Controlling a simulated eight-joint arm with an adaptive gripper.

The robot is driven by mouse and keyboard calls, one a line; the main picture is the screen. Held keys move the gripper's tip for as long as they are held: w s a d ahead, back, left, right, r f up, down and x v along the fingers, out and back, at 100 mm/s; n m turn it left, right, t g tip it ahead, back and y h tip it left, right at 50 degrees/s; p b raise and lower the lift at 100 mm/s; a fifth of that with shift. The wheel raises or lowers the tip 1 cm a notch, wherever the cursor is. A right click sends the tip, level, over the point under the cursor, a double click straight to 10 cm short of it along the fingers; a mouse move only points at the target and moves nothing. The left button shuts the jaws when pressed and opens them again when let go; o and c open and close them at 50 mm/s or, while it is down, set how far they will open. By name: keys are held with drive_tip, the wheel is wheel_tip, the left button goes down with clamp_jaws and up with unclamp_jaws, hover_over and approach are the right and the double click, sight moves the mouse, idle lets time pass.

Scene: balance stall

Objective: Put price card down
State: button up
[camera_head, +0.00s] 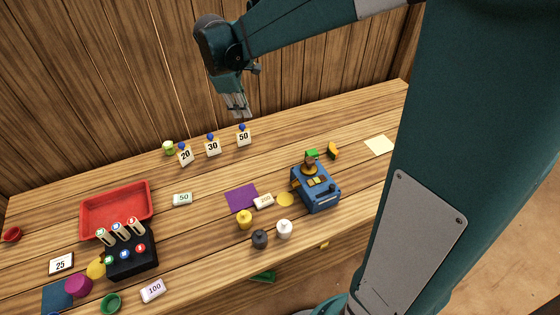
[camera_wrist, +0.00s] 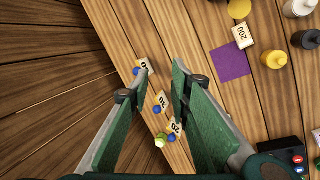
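Three price cards stand in a row near the back of the table, each with a blue knob on top. They read 20 (camera_head: 185,155), 30 (camera_head: 213,148) and 50 (camera_head: 243,137). A card marked 25 (camera_head: 61,264) is at the far left. My gripper (camera_head: 238,113) is above the row, near the 50 card and apart from it. In the wrist view the green fingers (camera_wrist: 162,68) are spread with nothing between their tips. The 50 card (camera_wrist: 142,67) is partly hidden by the left finger; the 30 card (camera_wrist: 163,101) shows between the fingers.
A red tray (camera_head: 83,214) and black holder (camera_head: 132,264) are at left. A purple mat (camera_head: 240,197), a yellow bottle-shaped piece (camera_head: 244,220) and a blue device (camera_head: 318,195) are at centre and right. A wooden wall (camera_head: 100,80) rises behind the cards. Bare table lies around the 50 block (camera_head: 182,199).

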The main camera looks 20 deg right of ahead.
drive_tip(key=s+r+m+t+y, duration=0.1)
drive_tip(key=s+r+m, duration=0.2)
drive_tip(key=s, duration=0.5)
drive_tip(key=s+r+m+t+y, duration=0.1)
drive_tip(key=s+r+m, duration=0.2)
drive_tip(key=s, duration=0.4)
drive_tip(key=s+f+m+t, duration=0.2)
drive_tip(key=s+m, duration=0.4)
drive_tip(key=s, duration=0.9)
drive_tip(key=shift+s+a+f+t+y, duration=0.15)
drive_tip(key=shift+s+f+t+y, duration=0.1)
drive_tip(key=shift+t+y, duration=0.15)
